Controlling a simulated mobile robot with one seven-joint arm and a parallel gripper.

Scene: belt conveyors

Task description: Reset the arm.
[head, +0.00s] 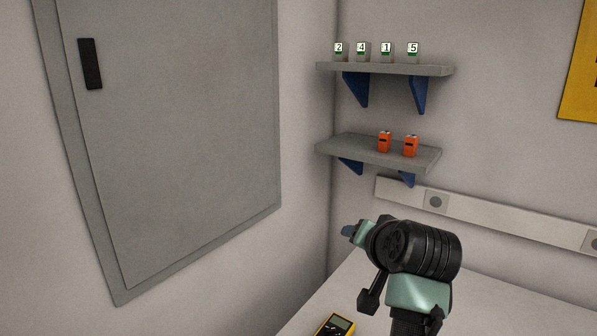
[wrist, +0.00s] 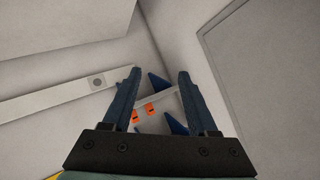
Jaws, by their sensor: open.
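My arm rises from the lower right of the head view, over the white table. In that view only a small dark blue part of my gripper (head: 347,231) shows at the arm's left end. In the wrist view my gripper (wrist: 158,75) has its two dark blue fingers apart, with nothing held between them. Past the fingers, the lower shelf with two orange items (wrist: 151,109) shows at a distance, apart from the gripper.
The upper shelf (head: 390,69) holds several numbered boxes. The lower shelf (head: 365,151) holds two orange items (head: 384,142). A grey cabinet door (head: 180,140) is on the left wall. A yellow meter (head: 337,326) lies on the table (head: 335,292). A socket rail (head: 500,219) runs along the wall.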

